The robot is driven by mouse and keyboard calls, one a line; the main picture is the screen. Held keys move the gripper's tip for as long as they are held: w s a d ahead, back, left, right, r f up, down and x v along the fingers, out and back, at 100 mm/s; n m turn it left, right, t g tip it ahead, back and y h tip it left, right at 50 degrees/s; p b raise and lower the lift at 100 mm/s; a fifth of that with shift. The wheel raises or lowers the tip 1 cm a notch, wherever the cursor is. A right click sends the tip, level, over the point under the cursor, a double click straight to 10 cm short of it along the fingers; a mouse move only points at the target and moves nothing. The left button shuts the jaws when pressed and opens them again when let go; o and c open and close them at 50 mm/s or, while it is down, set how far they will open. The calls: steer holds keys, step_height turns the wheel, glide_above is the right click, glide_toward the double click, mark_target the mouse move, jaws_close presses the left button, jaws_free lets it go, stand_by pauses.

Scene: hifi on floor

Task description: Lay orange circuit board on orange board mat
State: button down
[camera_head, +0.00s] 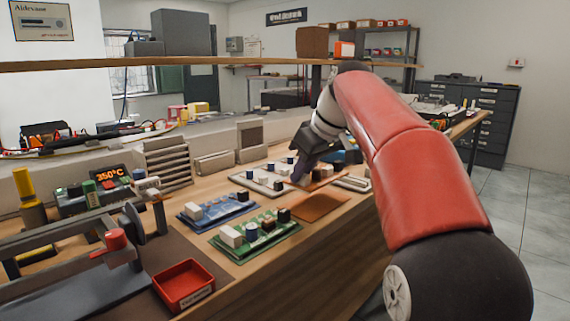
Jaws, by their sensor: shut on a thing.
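My gripper (302,173) points down over the back right of the workbench, beyond the orange mat. It is shut on the orange circuit board (322,179), which is partly hidden behind the gripper and arm. Small parts show on the board. The orange board mat (318,208) is a flat, bare orange rectangle near the bench's front edge, just nearer than the board. The gap between the board and the bench top is hard to tell.
A white board (262,186) with several parts lies left of the gripper. A blue board (215,211) and a green board (255,235) lie nearer. A red tray (183,285), a soldering station (98,190) and a clamp stand (115,240) are at the front left. Grey bins (167,160) line the back.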

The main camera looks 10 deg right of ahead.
mark_target(308, 184)
steer(key=shift+w+a, duration=0.1)
steer(key=shift+w, duration=0.05)
step_height(308, 184, down, 4)
steer(key=b, duration=0.4)
steer(key=shift+f+b, duration=0.65)
steer(key=shift+f, duration=0.05)
steer(key=shift+r+p, duration=0.1)
steer(key=shift+p, duration=0.3)
stand_by(0.7)
steer(key=shift+f, duration=0.2)
stand_by(0.7)
